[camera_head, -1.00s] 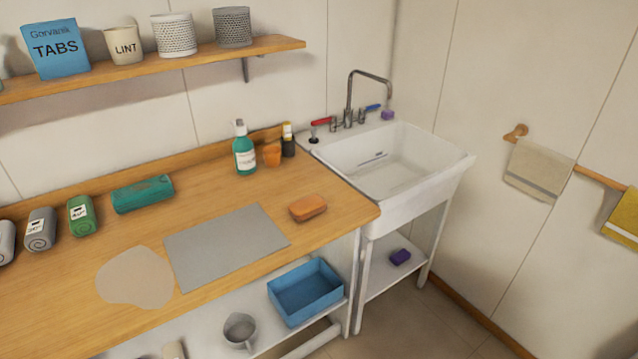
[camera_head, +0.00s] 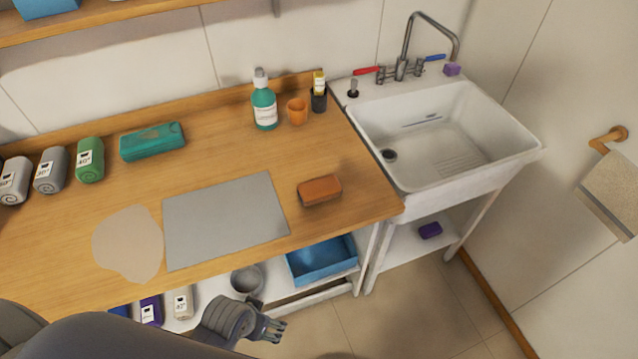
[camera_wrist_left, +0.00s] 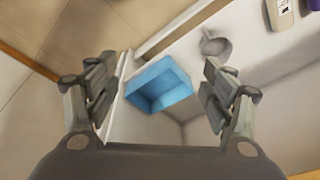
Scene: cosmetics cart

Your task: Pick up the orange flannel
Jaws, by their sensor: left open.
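The orange flannel (camera_head: 320,190), a small folded block, lies flat on the wooden counter (camera_head: 350,226), right of a grey mat (camera_head: 225,220) and near the counter's right front corner. My left gripper (camera_head: 274,330) is in front of the counter at the bottom of the head view, apart from the flannel. In the left wrist view my left gripper (camera_wrist_left: 157,95) is open, with nothing between its fingers; the flannel does not show there. My right gripper is not in view.
A blue tray (camera_head: 322,260) and a grey jug (camera_head: 246,280) stand on the lower shelf; the tray shows between the fingers in the wrist view (camera_wrist_left: 158,84). A teal bottle (camera_head: 264,105) and orange cup (camera_head: 297,112) stand behind the flannel. The sink (camera_head: 500,165) is at right.

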